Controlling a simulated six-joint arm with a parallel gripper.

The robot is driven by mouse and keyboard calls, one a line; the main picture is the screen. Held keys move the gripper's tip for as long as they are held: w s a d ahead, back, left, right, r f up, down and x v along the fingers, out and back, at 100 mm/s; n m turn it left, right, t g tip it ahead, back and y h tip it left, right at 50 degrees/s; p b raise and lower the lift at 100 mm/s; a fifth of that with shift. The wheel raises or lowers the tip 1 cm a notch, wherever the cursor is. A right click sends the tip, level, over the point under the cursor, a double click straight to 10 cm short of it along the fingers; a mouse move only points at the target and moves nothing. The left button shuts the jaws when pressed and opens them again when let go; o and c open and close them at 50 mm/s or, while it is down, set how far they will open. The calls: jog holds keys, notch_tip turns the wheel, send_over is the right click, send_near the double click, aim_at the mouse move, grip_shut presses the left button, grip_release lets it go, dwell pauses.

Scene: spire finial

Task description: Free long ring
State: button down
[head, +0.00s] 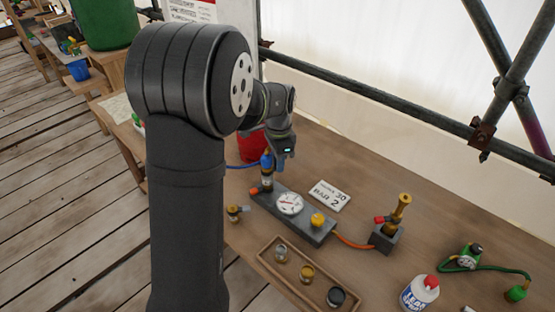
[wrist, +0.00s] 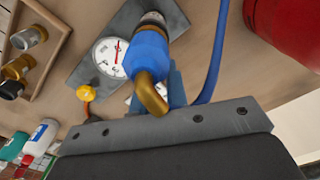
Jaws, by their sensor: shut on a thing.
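A blue coupling with a brass elbow (wrist: 148,55) stands at the end of a grey gauge block (wrist: 85,70) in the wrist view. In the head view the blue coupling (head: 267,161) is upright over the block's left end, with a brass-coloured part below it. My gripper (head: 281,152) is at the coupling's upper part and is shut on it. The fingertips are largely hidden behind the coupling in the wrist view. I cannot tell which part of it is the long ring. A blue hose (wrist: 214,55) runs beside the coupling.
The block carries a white dial gauge (head: 289,203) and a yellow knob (head: 318,219). A wooden tray (head: 262,252) with several small fittings lies in front. A brass fitting on a grey base (head: 387,238), a white bottle (head: 420,292) and a red container (wrist: 284,30) stand around it.

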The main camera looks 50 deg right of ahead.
jog(key=shift+s+m, duration=0.1)
jog(key=shift+m, duration=0.4)
jog(key=shift+a, duration=0.1)
jog(key=c, duration=1.4)
grip_release()
notch_tip(320, 180, up, 18)
jog(key=shift+f, duration=0.25)
jog(key=shift+f, duration=0.15)
notch_tip(320, 180, down, 17)
jog(key=shift+f, duration=0.1)
